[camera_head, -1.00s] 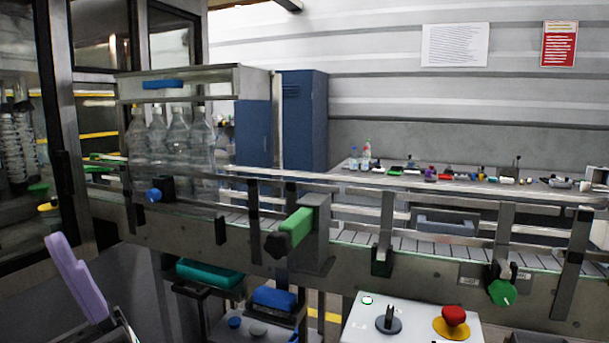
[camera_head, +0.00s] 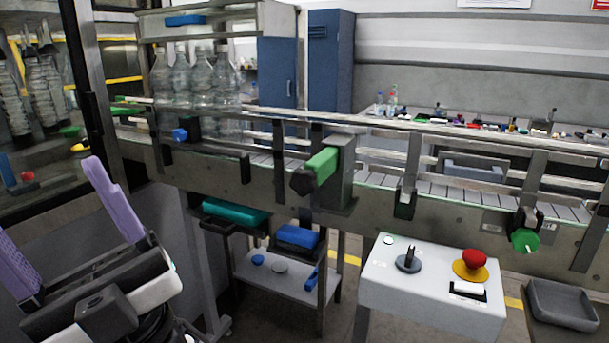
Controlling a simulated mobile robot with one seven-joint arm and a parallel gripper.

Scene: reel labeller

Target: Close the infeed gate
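A green handle (camera_head: 322,163) with a dark knob at its near end sticks out from a grey block (camera_head: 340,185) on the conveyor's near side. It seems to be the infeed gate's handle, but I cannot tell the gate's position. Clear bottles (camera_head: 188,82) stand in a group on the conveyor (camera_head: 400,205) to its left, under a framed cover with a blue handle (camera_head: 185,20). My gripper (camera_head: 50,200), with two purple fingers, is at the lower left. Its fingers are wide apart with nothing between them. It is well left of the green handle, not touching it.
A control box (camera_head: 425,290) with a red button (camera_head: 474,260) and a dark knob stands at the front right. A green knob (camera_head: 525,240) hangs on the conveyor's right part. A low shelf (camera_head: 290,275) and a grey tray (camera_head: 562,304) are below. A glass-panelled machine stands at left.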

